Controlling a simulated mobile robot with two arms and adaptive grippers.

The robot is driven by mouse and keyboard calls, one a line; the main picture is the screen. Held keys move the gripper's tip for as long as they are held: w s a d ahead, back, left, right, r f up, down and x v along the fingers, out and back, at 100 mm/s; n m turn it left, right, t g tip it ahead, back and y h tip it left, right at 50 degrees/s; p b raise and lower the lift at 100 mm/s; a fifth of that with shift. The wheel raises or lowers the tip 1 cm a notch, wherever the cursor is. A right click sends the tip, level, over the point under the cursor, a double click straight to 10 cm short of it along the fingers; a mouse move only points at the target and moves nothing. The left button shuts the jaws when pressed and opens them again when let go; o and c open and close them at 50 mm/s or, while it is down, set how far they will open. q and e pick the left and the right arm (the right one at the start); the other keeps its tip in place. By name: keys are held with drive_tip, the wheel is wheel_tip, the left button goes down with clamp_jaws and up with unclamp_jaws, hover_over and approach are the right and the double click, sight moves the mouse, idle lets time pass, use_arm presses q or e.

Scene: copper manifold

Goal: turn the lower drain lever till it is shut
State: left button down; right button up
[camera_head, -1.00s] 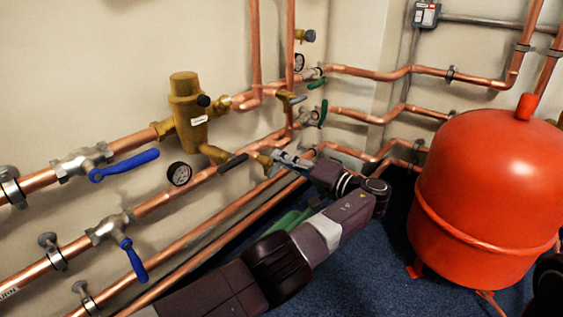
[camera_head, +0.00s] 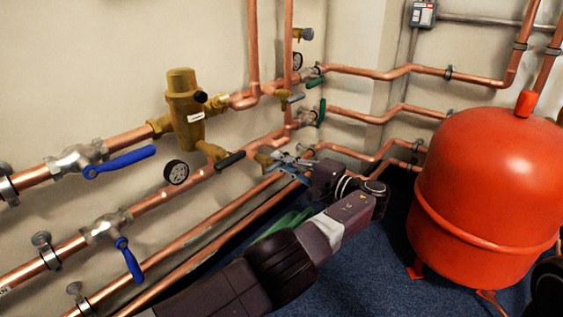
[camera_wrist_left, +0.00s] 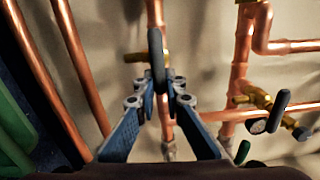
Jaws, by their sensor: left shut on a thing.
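The lower drain valve (camera_head: 263,159) is a small brass body below the lower copper pipe in the head view. Its dark grey lever (camera_wrist_left: 157,58) shows in the wrist view, standing along the picture's vertical between the fingertips. My left gripper (camera_head: 285,165) is at this valve, and it also shows in the wrist view (camera_wrist_left: 156,88) with both blue-sided fingers closed about the lever's near end. In the head view the fingers largely hide the lever. My right gripper is not in view.
The upper drain lever (camera_head: 296,98) is above. Green levers (camera_head: 321,111) and copper pipes are close on the right. A red tank (camera_head: 490,190) stands farther right, with blue floor between.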

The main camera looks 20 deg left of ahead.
use_arm(q)
drive_tip(key=shift+f, duration=0.1)
drive_tip(key=c, duration=2)
unclamp_jaws()
wheel_tip(320, 180, up, 10)
